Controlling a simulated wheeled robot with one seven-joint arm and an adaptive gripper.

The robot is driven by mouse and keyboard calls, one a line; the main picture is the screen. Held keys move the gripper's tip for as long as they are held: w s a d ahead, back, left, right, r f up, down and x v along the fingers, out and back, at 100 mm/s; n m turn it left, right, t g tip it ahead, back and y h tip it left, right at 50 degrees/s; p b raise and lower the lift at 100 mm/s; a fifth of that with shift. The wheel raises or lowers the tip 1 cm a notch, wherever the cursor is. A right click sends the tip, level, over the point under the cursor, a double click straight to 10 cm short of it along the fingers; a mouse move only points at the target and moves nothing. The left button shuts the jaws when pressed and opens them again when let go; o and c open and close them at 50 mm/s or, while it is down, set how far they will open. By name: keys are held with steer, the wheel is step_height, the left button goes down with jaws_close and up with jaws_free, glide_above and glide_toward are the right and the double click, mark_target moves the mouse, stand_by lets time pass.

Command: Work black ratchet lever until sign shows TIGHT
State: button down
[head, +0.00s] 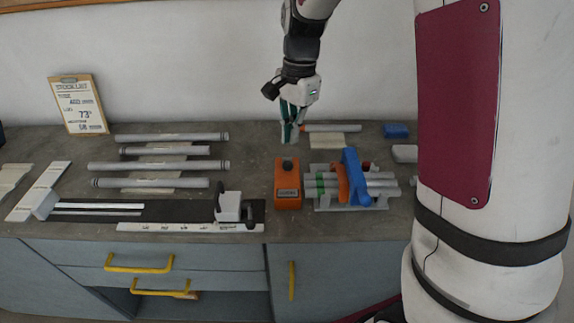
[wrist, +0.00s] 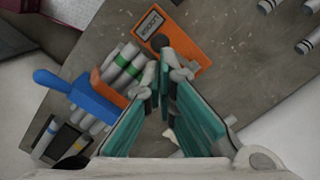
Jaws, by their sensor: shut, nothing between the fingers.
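An orange box (head: 287,186) with a black round knob (head: 288,165) stands at the middle of the bench. A small sign (wrist: 151,22) is on the box; its lettering is too small to read surely. A black lever-like part (head: 249,212) sits at the right of a white block (head: 228,206) on the dark rail, left of the box. I cannot tell for certain which black part is the ratchet lever. My gripper (head: 290,132) is shut and empty, in the air behind the box in the head view. In the wrist view its teal fingers (wrist: 165,75) point toward the box.
A cradle right of the box holds grey tubes (head: 380,183), a blue clamp (head: 355,178) and an orange piece (head: 342,184). Several loose tubes (head: 160,166) lie at left. A clipboard (head: 78,104) leans on the wall. A blue block (head: 396,131) lies back right.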

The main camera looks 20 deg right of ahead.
mark_target(290, 167)
steer(key=shift+s+a+f+b, duration=0.15)
steer(key=shift+f+b, duration=0.6)
steer(key=shift+f, duration=0.8)
steer(key=shift+w+a+f+b, duration=0.1)
steer(key=shift+f+b, duration=0.6)
steer(key=shift+f, duration=0.85)
steer(key=shift+s, duration=0.1)
steer(key=shift+f, duration=0.1)
steer(key=shift+f+b, duration=0.65)
steer(key=shift+f, duration=1.45)
steer(key=shift+w+d+r, duration=0.3)
steer(key=shift+w+d, duration=0.05)
steer(key=shift+d, duration=0.35)
steer(key=shift+w+d+r, duration=0.3)
steer(key=shift+d, duration=0.35)
steer(key=shift+r, duration=0.15)
step_height(290, 167, up, 12)
steer(key=d, duration=0.1)
steer(key=shift+w, duration=0.25)
